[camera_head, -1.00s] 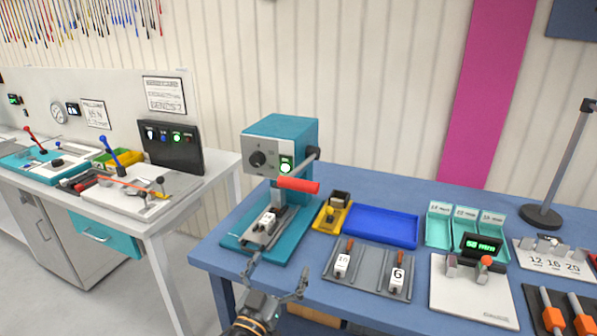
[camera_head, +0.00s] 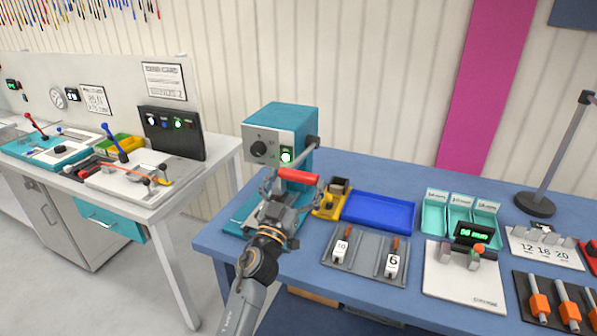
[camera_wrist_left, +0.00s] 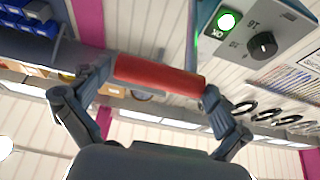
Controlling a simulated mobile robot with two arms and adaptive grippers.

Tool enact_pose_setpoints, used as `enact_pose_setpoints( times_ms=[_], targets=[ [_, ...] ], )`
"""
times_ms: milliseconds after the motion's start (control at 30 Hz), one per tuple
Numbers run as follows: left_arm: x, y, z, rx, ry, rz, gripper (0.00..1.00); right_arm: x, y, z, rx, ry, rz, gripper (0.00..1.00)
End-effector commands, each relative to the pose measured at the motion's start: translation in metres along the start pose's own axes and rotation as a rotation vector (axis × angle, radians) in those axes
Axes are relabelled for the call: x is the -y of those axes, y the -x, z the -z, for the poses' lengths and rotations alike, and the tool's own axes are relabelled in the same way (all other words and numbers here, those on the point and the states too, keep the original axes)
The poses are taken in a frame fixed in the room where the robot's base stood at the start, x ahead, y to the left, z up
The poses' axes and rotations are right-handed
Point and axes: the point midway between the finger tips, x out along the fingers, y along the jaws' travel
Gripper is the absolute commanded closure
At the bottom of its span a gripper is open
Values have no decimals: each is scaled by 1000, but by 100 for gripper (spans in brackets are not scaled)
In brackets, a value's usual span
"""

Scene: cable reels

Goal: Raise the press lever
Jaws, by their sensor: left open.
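The teal press (camera_head: 297,124) stands on the blue table, with a dial and a lit green OK lamp (camera_head: 286,157) on its front. Its lever is a grey bar with a red handle (camera_head: 298,176), sloping down toward me from the pivot at the upper right. My left gripper (camera_head: 292,185) is open at the handle, one finger near each end. In the left wrist view the red handle (camera_wrist_left: 158,76) lies across the space between the spread fingers (camera_wrist_left: 157,92); I cannot tell whether they touch it. My gripper hides most of the press bed. My right gripper is not in view.
Right of the press are a yellow block (camera_head: 330,205), a blue tray (camera_head: 379,213) and a grey rack (camera_head: 369,259) with dies marked 10 and 6. Teal bins (camera_head: 462,216) and a gauge stand farther right. A white bench (camera_head: 158,208) stands left.

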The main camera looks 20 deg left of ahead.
Motion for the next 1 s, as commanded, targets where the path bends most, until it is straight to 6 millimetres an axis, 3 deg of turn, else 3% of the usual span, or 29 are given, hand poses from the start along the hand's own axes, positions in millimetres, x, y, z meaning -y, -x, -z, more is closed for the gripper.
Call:
enact_pose_setpoints(
  times_ms=[133, 433, 767, 1000],
  targets=[
    [0, -11, 0, 0, 0, 0, 0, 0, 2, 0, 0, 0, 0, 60],
    [0, -12, -1, 1, 0, 0, 0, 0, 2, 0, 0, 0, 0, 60],
    [0, -12, 0, 1, 0, 0, 65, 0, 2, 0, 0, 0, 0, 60],
    [0, -20, 3, -1, -2, -1, 69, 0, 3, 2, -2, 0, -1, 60]
  ],
)
